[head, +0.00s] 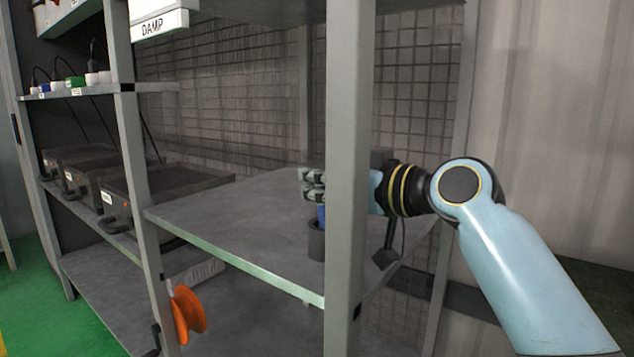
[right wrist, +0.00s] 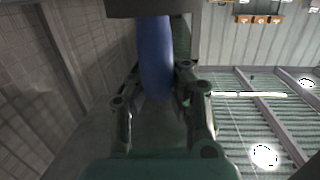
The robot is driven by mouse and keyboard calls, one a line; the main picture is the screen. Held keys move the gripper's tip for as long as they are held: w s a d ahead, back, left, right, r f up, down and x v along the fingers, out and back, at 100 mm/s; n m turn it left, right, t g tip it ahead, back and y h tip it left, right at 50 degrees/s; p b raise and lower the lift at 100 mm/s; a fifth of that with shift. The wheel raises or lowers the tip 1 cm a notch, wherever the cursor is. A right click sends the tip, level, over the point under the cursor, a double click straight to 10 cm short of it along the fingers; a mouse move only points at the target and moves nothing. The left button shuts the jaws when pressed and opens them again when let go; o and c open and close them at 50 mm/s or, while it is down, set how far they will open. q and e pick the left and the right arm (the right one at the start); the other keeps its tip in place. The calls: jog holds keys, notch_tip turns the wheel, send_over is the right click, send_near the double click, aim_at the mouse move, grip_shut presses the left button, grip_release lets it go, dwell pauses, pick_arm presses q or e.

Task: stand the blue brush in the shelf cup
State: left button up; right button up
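The blue brush (head: 321,214) shows as a short blue piece just above a dark cup (head: 316,241) on the middle shelf. My right gripper (head: 309,184) reaches in from the right, level above that cup, behind the front post. In the right wrist view the brush's smooth blue shaft (right wrist: 155,58) lies between the two fingers, which lean in on it and look shut on it. The dark cup's edge (right wrist: 150,8) crosses the top there, and the brush's far end is hidden at it. I cannot tell how deep the brush sits. My left gripper is not in view.
A grey post (head: 349,100) stands in front of the cup. The middle shelf (head: 235,225) is clear to the left. Dark trays (head: 160,185) stand farther left. An orange spool (head: 187,313) hangs lower on the left post. A wire-mesh back (head: 230,100) closes the shelf.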

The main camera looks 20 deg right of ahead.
jog(key=o, duration=0.5)
jog(key=shift+s+d+r, duration=0.15)
jog(key=shift+s+d, duration=0.1)
jog(key=shift+s, duration=0.05)
jog(key=v, duration=1.1)
jog(key=shift+s, duration=0.15)
